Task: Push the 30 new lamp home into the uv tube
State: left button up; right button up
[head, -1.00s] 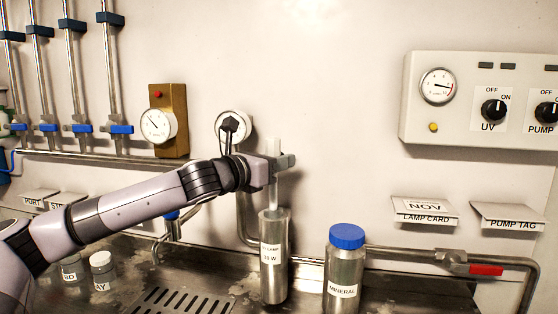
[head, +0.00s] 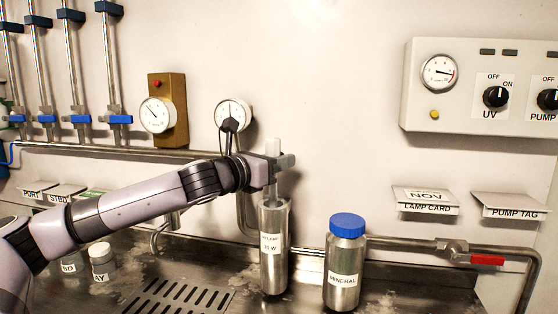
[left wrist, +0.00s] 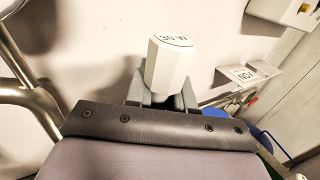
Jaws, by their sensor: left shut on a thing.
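The uv tube (head: 273,275), a grey metal cylinder with a label partly readable as "W", stands upright on the steel counter. My left gripper (head: 277,168) is shut on the new lamp just above the tube's open top. The lamp's pale cap (head: 272,147) sticks up above the fingers, and a short stretch of its shaft (head: 272,190) shows below them, running down into the tube mouth. How deep the lower end sits is hidden. In the left wrist view the white faceted lamp cap (left wrist: 168,68), marked "30 W", stands between the grey fingers. My right gripper is out of view.
A blue-lidded mineral bottle (head: 344,270) stands close to the right of the tube. A drain grate (head: 180,298) lies to the left, with small jars (head: 102,262) beyond. A gauge (head: 232,115) and pipe are on the wall behind. The control panel (head: 480,85) hangs at upper right.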

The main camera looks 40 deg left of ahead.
aim_at(278, 196)
pick_arm(q)
jog(key=shift+f+b, duration=1.8)
jog(key=shift+f, duration=0.7)
jog(key=shift+f+b, duration=0.7)
jog(key=shift+f, duration=0.2)
jog(key=o, duration=1)
jog(key=shift+c, duration=0.2)
jog(key=shift+s, duration=0.1)
